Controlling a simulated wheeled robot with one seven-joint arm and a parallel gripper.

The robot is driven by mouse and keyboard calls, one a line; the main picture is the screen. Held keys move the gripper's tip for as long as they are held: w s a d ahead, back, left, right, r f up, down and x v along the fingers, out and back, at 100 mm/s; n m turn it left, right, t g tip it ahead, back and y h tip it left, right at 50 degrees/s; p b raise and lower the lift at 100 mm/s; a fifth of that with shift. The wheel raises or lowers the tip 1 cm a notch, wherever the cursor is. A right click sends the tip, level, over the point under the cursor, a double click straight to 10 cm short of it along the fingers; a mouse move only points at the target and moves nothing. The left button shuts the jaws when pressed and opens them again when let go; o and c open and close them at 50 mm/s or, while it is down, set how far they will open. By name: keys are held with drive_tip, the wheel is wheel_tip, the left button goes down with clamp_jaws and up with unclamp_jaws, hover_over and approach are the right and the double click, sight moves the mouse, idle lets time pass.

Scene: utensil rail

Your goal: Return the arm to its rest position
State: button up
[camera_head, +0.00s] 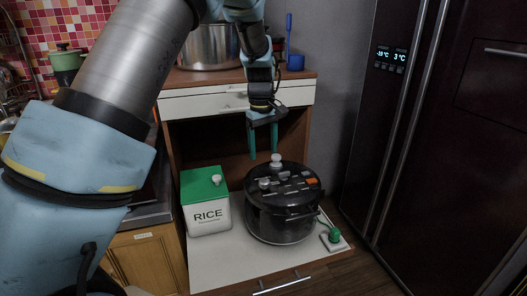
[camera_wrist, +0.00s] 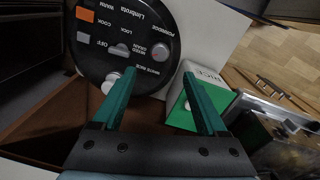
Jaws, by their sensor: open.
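My gripper (camera_head: 263,143) hangs from my blue arm, pointing down, above the back of the black rice cooker (camera_head: 282,222). Its two green fingers are apart with nothing between them. In the wrist view my gripper (camera_wrist: 160,105) is also open and empty. The cooker's dark lid with labelled controls (camera_wrist: 125,40) fills the upper left there. The cooker stands on the pull-out shelf (camera_head: 235,262), with a pale knob on top of its lid.
A white RICE box (camera_head: 208,216) with a green lid stands left of the cooker. A green plug (camera_head: 335,236) sits at its right. The counter (camera_head: 190,77) above holds a steel pot (camera_head: 208,48) and a blue utensil (camera_head: 289,40). A dark fridge (camera_head: 450,130) stands right.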

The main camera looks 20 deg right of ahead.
drive_tip(key=a+r, duration=0.2)
drive_tip(key=a, duration=1.8)
drive_tip(key=s+a+m, duration=0.1)
drive_tip(key=s+a, duration=0.4)
drive_tip(key=a, duration=0.3)
drive_tip(key=s+a+m+t, duration=0.1)
drive_tip(key=s+a, duration=0.4)
drive_tip(key=a, duration=0.3)
drive_tip(key=shift+s+m+t, duration=0.3)
drive_tip(key=shift+s+m, duration=0.1)
